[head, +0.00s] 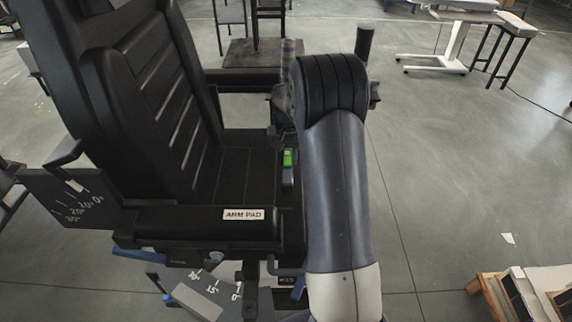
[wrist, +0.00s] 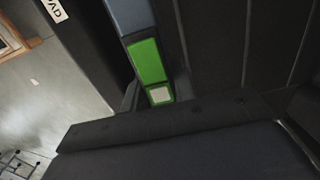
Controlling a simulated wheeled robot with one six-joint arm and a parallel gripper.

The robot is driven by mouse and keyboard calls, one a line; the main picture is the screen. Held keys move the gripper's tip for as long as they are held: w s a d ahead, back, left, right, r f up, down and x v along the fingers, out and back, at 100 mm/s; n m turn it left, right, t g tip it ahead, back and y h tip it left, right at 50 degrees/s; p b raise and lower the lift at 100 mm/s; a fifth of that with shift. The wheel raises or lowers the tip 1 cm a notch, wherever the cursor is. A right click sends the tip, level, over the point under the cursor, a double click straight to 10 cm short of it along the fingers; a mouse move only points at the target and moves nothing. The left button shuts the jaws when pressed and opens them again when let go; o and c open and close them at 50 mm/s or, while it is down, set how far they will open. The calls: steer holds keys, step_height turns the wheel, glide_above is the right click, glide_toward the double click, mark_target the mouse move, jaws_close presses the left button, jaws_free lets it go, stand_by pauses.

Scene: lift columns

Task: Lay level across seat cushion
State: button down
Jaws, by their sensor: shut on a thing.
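The level (head: 288,160) is a slim dark bar with a bright green part, over the front part of the black seat cushion (head: 246,178). In the wrist view the level (wrist: 148,60) runs up from my gripper (wrist: 158,97), showing a green panel, a pale square and a blue-grey end. My gripper is shut on the level; in the head view my arm hides most of it. I cannot tell whether the level touches the cushion.
The near armrest, labelled ARM PAD (head: 205,222), stands beside the seat, and the backrest (head: 150,90) rises at left. An angle-marked plate (head: 70,200) juts out at left. A wooden crate (head: 525,292) is at lower right.

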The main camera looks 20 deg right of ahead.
mark_target(287, 154)
steer(key=shift+f, duration=1.75)
steer(key=shift+f, duration=0.15)
steer(key=c, duration=1.1)
jaws_free()
step_height(287, 154, up, 12)
steer(key=shift+r, duration=0.15)
